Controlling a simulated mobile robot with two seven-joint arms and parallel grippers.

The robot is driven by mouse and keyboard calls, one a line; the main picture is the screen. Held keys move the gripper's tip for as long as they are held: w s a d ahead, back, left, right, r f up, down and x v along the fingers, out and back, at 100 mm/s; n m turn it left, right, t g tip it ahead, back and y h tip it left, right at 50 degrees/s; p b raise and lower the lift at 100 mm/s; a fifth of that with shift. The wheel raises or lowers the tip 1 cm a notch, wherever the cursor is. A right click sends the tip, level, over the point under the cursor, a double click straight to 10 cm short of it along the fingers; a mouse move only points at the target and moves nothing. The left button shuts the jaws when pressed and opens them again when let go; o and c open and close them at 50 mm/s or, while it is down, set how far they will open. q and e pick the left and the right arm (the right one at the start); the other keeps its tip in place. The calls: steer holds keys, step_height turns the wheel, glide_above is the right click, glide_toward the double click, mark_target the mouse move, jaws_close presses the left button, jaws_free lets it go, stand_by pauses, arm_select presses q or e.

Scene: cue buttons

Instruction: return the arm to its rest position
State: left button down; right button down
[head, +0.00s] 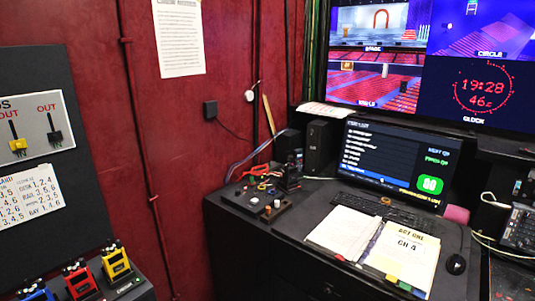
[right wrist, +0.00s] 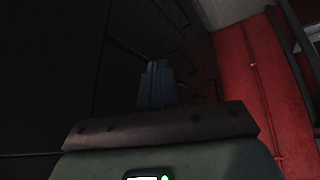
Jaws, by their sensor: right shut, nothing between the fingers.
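My right gripper (right wrist: 160,85) shows in the right wrist view, its fingers together with nothing between them. It is in dark surroundings, with a red wall (right wrist: 260,90) to the right, and touches nothing that I can see. Neither gripper shows in the head view. In the head view a dark box with several small buttons (head: 268,205) sits on the left end of the black desk (head: 290,240).
The desk also holds an open binder (head: 345,228), a keyboard (head: 375,208), a monitor (head: 395,160) and a mouse (head: 456,264). Large screens (head: 430,60) hang behind. Yellow, red and blue devices (head: 115,262) stand at the lower left, below a dark panel (head: 50,90).

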steer(key=s+a+f+m+g+y+p, duration=0.15)
steer(key=s+a+f+m+g, duration=0.3)
steer(key=s+a+f, duration=1.05)
arm_select(q)
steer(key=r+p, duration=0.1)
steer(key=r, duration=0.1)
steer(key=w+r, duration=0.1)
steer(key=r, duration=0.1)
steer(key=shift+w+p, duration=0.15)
steer(key=shift+p, duration=0.2)
arm_select(e)
steer(key=s+a+f+m+g, duration=0.1)
steer(key=s+a+f+m, duration=0.1)
steer(key=s, duration=0.8)
steer(key=s+a+f+m+g, duration=0.1)
steer(key=s+a, duration=0.3)
steer(key=s, duration=0.6)
steer(key=shift+s+f+m, duration=0.15)
steer(key=shift+f+m, duration=0.4)
steer(key=shift+f, duration=0.1)
steer(key=shift+a+g+y, duration=0.1)
steer(key=shift+g+y, duration=0.15)
